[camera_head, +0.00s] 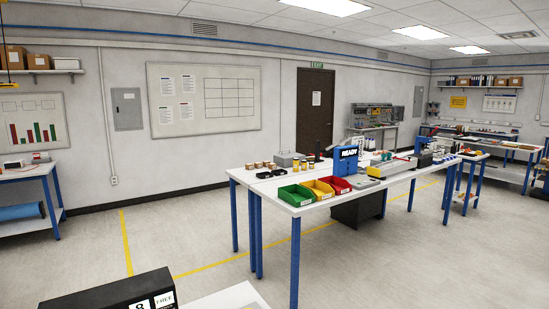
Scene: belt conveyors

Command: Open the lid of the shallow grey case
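A grey box-like case (287,159) stands on the white workbench (330,200) at its far side, left of the blue READY unit. A flatter grey item (366,182) lies on the same bench, right of the red bin. Both are small in view, and I cannot tell for sure which one is the shallow grey case. The case at the far side looks shut; its lid seam and latch are too small to make out. My gripper is not in view.
Green (296,195), yellow (318,189) and red (340,185) bins line the bench's near edge. A blue READY unit (345,165) stands behind them. A black box (115,292) and white surface (228,298) are close at lower left. Floor left of the bench is clear.

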